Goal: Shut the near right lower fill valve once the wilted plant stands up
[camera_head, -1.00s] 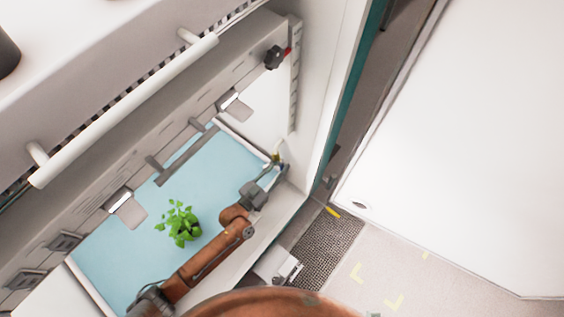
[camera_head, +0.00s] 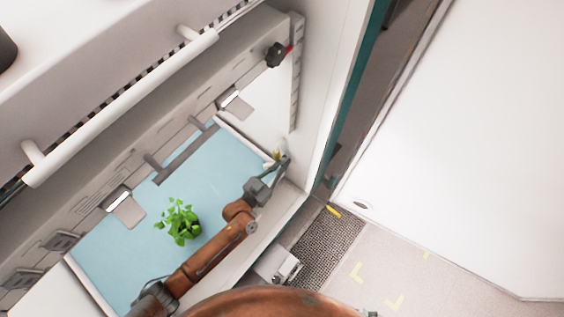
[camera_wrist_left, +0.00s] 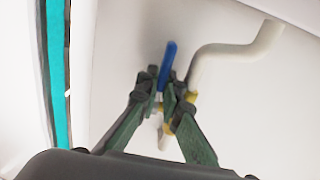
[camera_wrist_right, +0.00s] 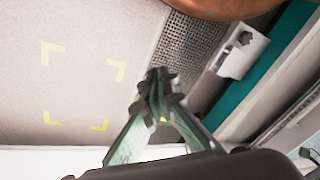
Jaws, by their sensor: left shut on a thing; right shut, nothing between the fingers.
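The plant (camera_head: 180,222) is green and leafy and stands on the pale blue floor of the chamber (camera_head: 120,265). Its leaves spread up and outward. The fill valve has a blue lever (camera_wrist_left: 167,65) and yellow fittings on a white pipe (camera_wrist_left: 235,52). My left gripper (camera_head: 280,163) reaches the chamber's right wall by the valve. In the left wrist view its fingers (camera_wrist_left: 166,98) are shut around the lower part of the lever and partly hide the valve body. My right gripper (camera_wrist_right: 158,78) is shut and empty above the floor, outside the head view.
A long white handle (camera_head: 120,105) runs across the upper left. A white panel (camera_head: 470,150) fills the right side. Floor with yellow marks (camera_head: 390,275) lies open at the lower right.

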